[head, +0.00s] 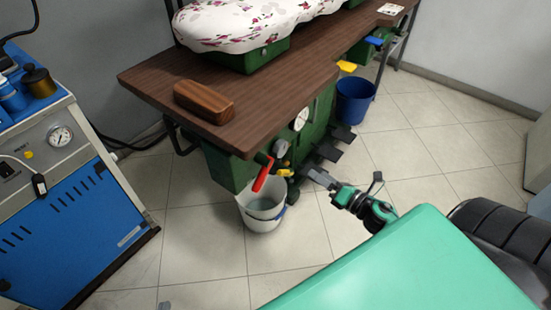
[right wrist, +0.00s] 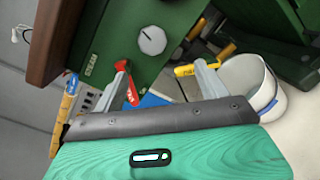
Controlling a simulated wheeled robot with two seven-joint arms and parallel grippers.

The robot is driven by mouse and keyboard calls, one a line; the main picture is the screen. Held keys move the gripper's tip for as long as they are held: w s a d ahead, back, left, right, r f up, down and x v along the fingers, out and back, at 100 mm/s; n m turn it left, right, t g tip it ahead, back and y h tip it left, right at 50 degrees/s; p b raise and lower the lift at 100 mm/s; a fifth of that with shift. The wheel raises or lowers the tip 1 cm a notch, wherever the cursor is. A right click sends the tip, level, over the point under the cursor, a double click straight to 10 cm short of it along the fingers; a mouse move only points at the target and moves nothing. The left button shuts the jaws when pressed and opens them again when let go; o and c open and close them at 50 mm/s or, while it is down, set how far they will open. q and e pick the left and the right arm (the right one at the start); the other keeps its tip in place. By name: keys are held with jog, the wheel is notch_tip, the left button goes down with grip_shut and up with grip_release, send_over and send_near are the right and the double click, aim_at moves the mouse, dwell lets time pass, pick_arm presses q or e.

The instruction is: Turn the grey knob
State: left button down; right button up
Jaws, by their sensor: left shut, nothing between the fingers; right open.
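A round light grey knob or dial face (right wrist: 152,40) with a dark mark sits on the green machine panel, beside the word STEAM, in the right wrist view. I cannot tell whether it is a knob or a gauge. My right gripper (right wrist: 163,80) is open, its two grey fingers apart below the round face and not touching it. It also shows in the head view (head: 320,178), to the right of the red lever (head: 263,173). A grey tip at the bottom edge of the head view looks like my left gripper (head: 164,305), shut and far from the panel.
A yellow handle (right wrist: 184,71) is near my right finger. A white bucket (head: 262,208) stands under the red lever, and a blue bucket (head: 354,100) stands further back. The brown table (head: 165,75) overhangs the green machine. A blue machine (head: 75,230) stands at left.

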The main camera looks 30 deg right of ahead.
aim_at(284, 149)
pick_arm(q)
jog(key=shift+s+a+r, duration=0.1)
jog(key=shift+a+r, duration=0.2)
jog(key=shift+r, duration=0.4)
pick_arm(e)
jog(key=shift+n+y, duration=0.3)
jog(key=shift+n, duration=0.3)
jog(key=x, duration=0.9)
jog(key=r+x, duration=0.1)
jog(key=x, duration=0.4)
jog(key=shift+w+a+r, duration=0.1)
jog(key=shift+w+a, duration=0.05)
jog(key=shift+a, duration=0.1)
jog(key=shift+c, duration=0.2)
jog(key=c, duration=0.9)
